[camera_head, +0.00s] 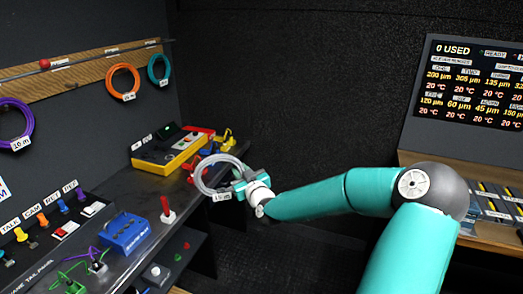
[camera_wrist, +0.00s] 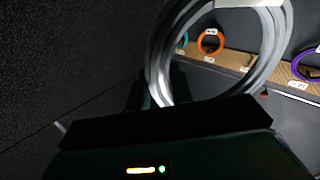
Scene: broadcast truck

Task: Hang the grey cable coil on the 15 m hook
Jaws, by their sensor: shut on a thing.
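The grey cable coil (camera_head: 197,178) is held up in front of my gripper (camera_head: 240,184), above the dark bench near its far end. A small white tag hangs on its lower right side, its text too small to read surely. In the wrist view the grey coil (camera_wrist: 160,62) fills the upper middle, and my gripper is shut on its lower part. The wooden hook board (camera_head: 85,76) is on the left wall, up and left of the coil. Its labels are too small to read, so I cannot tell which hook is the 15 m one. A red knob (camera_head: 45,64) shows there.
Purple (camera_head: 31,118), orange (camera_head: 113,82) and teal (camera_head: 150,68) coils hang at the board. The bench below carries a yellow device (camera_head: 165,158), a blue box (camera_head: 125,233), a red-topped switch (camera_head: 166,208) and cables. A wall screen (camera_head: 475,85) is at right. Air between coil and board looks clear.

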